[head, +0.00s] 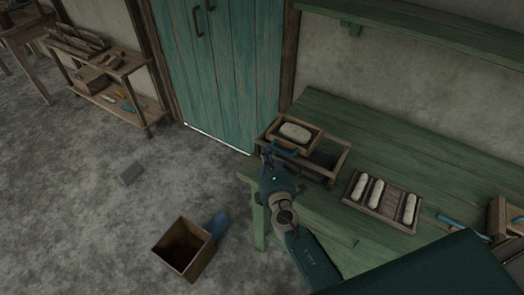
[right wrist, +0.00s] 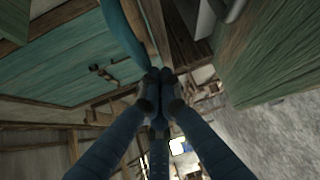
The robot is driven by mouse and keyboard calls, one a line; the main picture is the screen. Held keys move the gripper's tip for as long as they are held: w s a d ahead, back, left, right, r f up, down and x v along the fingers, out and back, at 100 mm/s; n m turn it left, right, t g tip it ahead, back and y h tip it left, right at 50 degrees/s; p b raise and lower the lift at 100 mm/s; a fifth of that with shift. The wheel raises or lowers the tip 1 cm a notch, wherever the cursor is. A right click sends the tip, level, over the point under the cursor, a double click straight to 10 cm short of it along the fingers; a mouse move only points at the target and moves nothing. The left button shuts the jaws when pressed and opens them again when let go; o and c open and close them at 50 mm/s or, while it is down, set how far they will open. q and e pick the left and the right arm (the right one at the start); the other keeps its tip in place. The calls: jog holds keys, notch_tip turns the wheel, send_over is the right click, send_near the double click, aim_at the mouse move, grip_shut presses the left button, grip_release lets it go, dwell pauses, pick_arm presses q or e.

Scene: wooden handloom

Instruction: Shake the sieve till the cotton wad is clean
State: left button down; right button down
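The sieve (head: 314,146) is a small wooden frame with a blue handle (head: 286,153) at its near side. It sits at the left end of a longer wooden frame (head: 343,162) on the green bench. A pale, speckled cotton wad (head: 295,132) lies in the sieve. My right gripper (head: 268,153) is at the near left corner of the sieve. In the right wrist view its fingertips (right wrist: 160,76) are closed together at the end of the blue handle (right wrist: 124,32) and appear to grip it. My left gripper is not in view.
A divided tray (head: 382,207) with several pale rolls lies on the green bench (head: 440,170), right of the frame. A blue-handled tool (head: 462,227) lies farther right. An open box (head: 184,249) stands on the floor. A green door (head: 225,70) is behind.

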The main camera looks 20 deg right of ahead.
jog(key=shift+s+d+f, duration=0.1)
jog(key=shift+s, duration=0.05)
jog(key=s+d, duration=0.2)
jog(key=s+d+b, duration=0.1)
jog(key=s, duration=0.1)
jog(key=shift+s+d, duration=0.2)
jog(key=shift+d, duration=0.2)
jog(key=shift+s+d, duration=0.2)
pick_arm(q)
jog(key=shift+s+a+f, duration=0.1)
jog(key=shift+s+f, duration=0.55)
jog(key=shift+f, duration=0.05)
pick_arm(e)
jog(key=shift+w, duration=0.15)
